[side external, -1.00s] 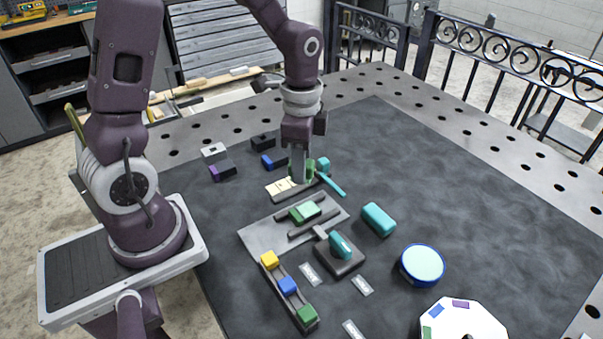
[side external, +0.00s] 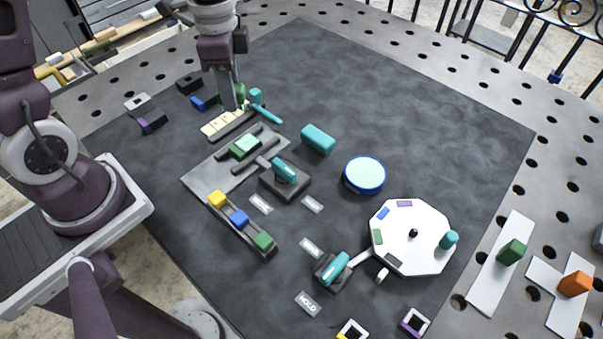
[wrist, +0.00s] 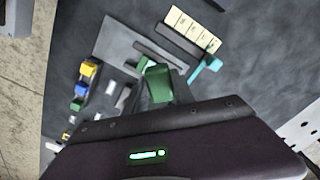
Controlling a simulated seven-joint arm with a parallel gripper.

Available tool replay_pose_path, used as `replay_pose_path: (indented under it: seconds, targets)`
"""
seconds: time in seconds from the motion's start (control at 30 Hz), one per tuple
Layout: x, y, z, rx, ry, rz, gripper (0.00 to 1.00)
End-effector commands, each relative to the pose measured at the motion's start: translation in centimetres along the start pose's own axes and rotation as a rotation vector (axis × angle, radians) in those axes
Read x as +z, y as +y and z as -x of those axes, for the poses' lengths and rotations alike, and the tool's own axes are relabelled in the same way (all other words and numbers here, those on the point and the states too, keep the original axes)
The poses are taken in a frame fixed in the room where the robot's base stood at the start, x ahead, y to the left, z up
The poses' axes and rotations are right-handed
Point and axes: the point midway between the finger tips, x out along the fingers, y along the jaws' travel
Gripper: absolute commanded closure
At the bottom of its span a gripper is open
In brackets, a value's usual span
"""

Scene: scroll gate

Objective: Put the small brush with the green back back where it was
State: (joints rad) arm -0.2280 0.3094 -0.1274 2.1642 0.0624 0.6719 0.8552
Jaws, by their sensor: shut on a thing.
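The green-backed brush (side external: 240,92) is at the fingertips of my gripper (side external: 231,100), shown as a small green piece in the side view. In the wrist view the green back (wrist: 157,83) fills the space between the fingers, and my gripper (wrist: 160,95) is shut on it. My gripper points down over the back end of a cream segmented strip (side external: 222,125), near a teal stick with a block head (side external: 257,97). Whether the brush touches the surface below cannot be told. Its underside is hidden.
A blue-and-dark block (side external: 203,103), a dark block (side external: 188,84) and a purple-and-dark block (side external: 151,126) lie left of my gripper. A grey plate with a green slider (side external: 245,146) is in front. A teal block (side external: 318,138) lies right. The mat's back right is clear.

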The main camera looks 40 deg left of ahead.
Motion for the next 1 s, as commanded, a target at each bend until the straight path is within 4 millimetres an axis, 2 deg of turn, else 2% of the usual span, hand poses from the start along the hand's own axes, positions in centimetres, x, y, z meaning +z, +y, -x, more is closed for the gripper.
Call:
replay_pose_path:
  seconds: [0.13, 0.27, 0.4, 0.5, 0.6, 0.7, 0.77, 0.9, 1.0]
  targets:
    - [-3.3, 1.4, -0.1, 0.0, 0.002, -0.117, 1.0]
    - [-8.2, 4.6, -0.3, 0.0, 0.001, -0.297, 1.0]
    - [-13.4, 9.9, -0.6, 0.0, 0.001, -0.508, 1.0]
    - [-16.1, 13.9, -0.8, 0.0, 0.001, -0.638, 1.0]
    - [-17.6, 16.8, -1.0, 0.0, 0.0, -0.724, 1.0]
    - [-18.2, 18.3, -1.3, 0.0, -0.001, -0.766, 1.0]
    - [-18.3, 18.7, -2.3, 0.001, -0.003, -0.775, 1.0]
    - [-18.3, 18.7, -5.7, 0.002, -0.004, -0.776, 1.0]
    - [-18.3, 18.7, -7.3, 0.001, -0.003, -0.775, 1.0]
